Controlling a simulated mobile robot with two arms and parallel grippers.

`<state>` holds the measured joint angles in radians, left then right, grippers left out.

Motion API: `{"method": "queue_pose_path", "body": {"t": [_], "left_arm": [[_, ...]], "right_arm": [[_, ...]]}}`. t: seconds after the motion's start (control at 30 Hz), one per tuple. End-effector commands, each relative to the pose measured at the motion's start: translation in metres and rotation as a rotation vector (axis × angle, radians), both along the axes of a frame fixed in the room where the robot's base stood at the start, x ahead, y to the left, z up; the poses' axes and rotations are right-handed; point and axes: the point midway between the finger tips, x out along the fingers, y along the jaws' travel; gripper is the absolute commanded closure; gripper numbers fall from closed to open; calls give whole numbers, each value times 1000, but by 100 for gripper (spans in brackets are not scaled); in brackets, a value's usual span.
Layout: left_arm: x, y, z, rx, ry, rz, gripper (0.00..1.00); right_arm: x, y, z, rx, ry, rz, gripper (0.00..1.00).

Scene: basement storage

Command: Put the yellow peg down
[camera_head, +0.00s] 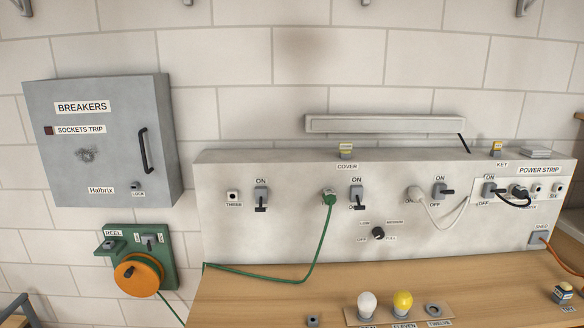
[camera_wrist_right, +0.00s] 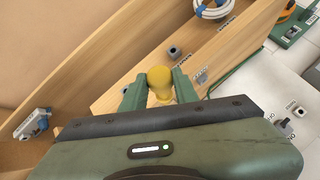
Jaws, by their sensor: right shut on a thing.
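In the right wrist view, my right gripper (camera_wrist_right: 160,88) is shut on the yellow peg (camera_wrist_right: 159,78), which has a rounded head and sits between the two green fingers. The peg's lower end is partly hidden by the gripper body. The wooden bench (camera_wrist_right: 125,78) shows behind it; I cannot tell the height of the peg over it. My right gripper does not show in the head view. My left gripper is in neither view.
In the head view, a white bulb (camera_head: 367,303) and a yellow bulb (camera_head: 403,303) stand at the front. A green cable (camera_head: 270,272) crosses the left part of the bench.

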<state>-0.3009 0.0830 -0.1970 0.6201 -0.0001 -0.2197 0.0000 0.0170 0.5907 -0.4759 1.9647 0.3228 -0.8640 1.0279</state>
Motion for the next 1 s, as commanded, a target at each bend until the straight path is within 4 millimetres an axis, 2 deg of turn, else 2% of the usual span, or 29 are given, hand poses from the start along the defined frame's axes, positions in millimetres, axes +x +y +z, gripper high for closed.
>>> {"method": "queue_pose_path", "body": {"t": [0.03,0.2,0.4,0.5,0.6,0.8,1.0], "left_arm": [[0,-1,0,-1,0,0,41],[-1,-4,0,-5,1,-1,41],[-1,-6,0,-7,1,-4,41],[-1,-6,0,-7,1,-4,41],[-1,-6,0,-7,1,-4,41],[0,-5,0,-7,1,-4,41],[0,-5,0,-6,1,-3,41]], "right_arm": [[3,1,32,8,-15,-29,100],[7,-4,120,11,-19,-134,100],[10,-11,210,12,-20,-244,100],[10,-13,243,10,-17,-286,100],[11,-15,269,9,-14,-320,100],[12,-20,304,-6,-17,-360,100],[13,-20,318,-4,-11,-379,100]]}}
